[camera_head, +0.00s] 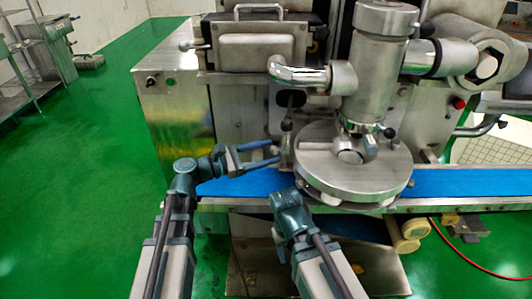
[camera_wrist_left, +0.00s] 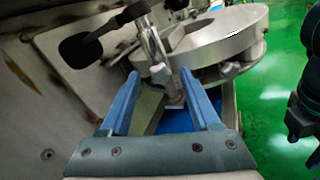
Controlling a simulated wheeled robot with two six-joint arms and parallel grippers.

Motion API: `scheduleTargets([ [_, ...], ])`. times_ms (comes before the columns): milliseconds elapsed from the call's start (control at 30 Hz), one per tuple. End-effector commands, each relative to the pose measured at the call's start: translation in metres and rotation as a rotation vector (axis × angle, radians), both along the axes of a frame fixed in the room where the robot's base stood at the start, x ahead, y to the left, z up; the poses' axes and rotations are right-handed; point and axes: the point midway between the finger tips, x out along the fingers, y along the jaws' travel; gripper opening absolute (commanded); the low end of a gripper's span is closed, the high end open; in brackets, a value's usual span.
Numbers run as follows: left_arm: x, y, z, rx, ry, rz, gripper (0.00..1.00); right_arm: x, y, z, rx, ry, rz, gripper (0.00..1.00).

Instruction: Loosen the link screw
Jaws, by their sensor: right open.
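The link screw seems to be part of the small upright metal link beside the round steel disc housing (camera_head: 352,172). A slim rod with a dark knob (camera_head: 286,125) stands there in the head view. In the left wrist view, a metal rod (camera_wrist_left: 152,48) and a small silver clamp piece (camera_wrist_left: 160,73) show just beyond my fingers; which part is the screw is unclear. My left gripper (camera_head: 279,154) is open, its blue fingers pointing at the rod's lower part. They also frame it in the left wrist view (camera_wrist_left: 158,74). My right gripper (camera_head: 281,243) is low in front of the belt, fingers unclear.
A blue conveyor belt (camera_head: 235,186) runs below the disc. A steel cylinder (camera_head: 376,75) and pipes rise above it. A black knob on a lever (camera_wrist_left: 80,49) is close to the left fingers. Green floor (camera_head: 90,180) is clear at the left.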

Motion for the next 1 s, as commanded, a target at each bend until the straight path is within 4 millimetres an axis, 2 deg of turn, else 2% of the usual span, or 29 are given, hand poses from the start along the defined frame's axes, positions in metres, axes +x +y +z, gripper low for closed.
scheduleTargets([
  [200, -0.001, 0.001, 0.0, -0.001, 0.0, 0.0, 0.63, 0.0, 0.0, 0.0, 0.0, 0.0, 0.0, 0.5],
  [333, -0.005, 0.013, 0.0, -0.001, 0.0, 0.002, 0.63, 0.0, 0.0, 0.0, 0.0, 0.0, 0.0, 0.5],
  [733, -0.037, 0.09, 0.0, 0.0, 0.0, 0.005, 0.63, 0.0, 0.0, 0.0, 0.0, 0.0, 0.0, 0.5],
  [1000, -0.051, 0.121, 0.0, 0.0, 0.0, 0.001, 0.63, 0.0, 0.0, 0.0, 0.0, 0.0, 0.0, 0.5],
])
